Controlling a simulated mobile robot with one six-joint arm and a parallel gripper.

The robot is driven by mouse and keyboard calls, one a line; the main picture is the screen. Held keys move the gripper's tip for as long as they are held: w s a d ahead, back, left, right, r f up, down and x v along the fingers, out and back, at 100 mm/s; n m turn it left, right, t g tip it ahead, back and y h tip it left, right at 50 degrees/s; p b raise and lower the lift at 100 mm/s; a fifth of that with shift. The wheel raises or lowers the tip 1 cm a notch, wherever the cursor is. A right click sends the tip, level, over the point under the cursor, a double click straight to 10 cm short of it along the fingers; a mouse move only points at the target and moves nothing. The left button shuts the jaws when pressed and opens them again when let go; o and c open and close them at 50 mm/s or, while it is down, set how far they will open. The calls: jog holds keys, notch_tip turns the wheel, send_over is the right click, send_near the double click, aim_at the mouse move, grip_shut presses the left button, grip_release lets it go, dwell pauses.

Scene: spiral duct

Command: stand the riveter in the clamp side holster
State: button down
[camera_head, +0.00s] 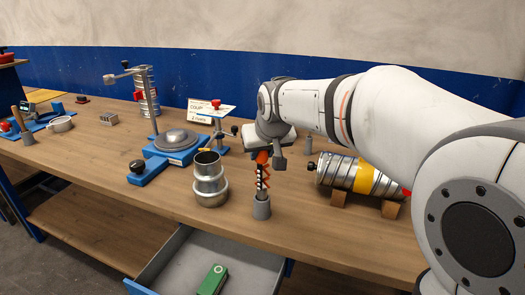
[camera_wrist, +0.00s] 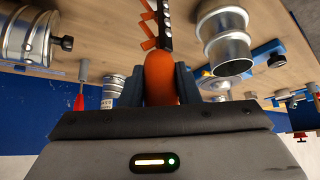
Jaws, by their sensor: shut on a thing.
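The riveter (camera_head: 262,176), with an orange handle and a dark, orange-marked body, hangs upright, nose down, below my gripper (camera_head: 264,153). In the wrist view the two jaws of my gripper (camera_wrist: 160,82) are shut on its orange handle (camera_wrist: 162,78). A grey cup-shaped holster (camera_head: 261,208) stands on the bench directly below the riveter. The riveter's lower end meets the holster's mouth in the head view; how deep it sits inside I cannot tell. In the wrist view the riveter's lower end runs out of frame and the holster is not seen.
A silver duct fitting (camera_head: 209,183) stands close left of the holster. A yellow-banded duct (camera_head: 357,176) lies on wooden blocks (camera_head: 390,209) to the right. A blue-based fixture (camera_head: 174,147) is behind left. An open drawer (camera_head: 180,262) holding a green item (camera_head: 213,280) juts out below the front edge.

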jog(key=shift+f, duration=0.2)
jog(key=c, duration=1)
grip_release()
jog(key=shift+v, duration=3.9)
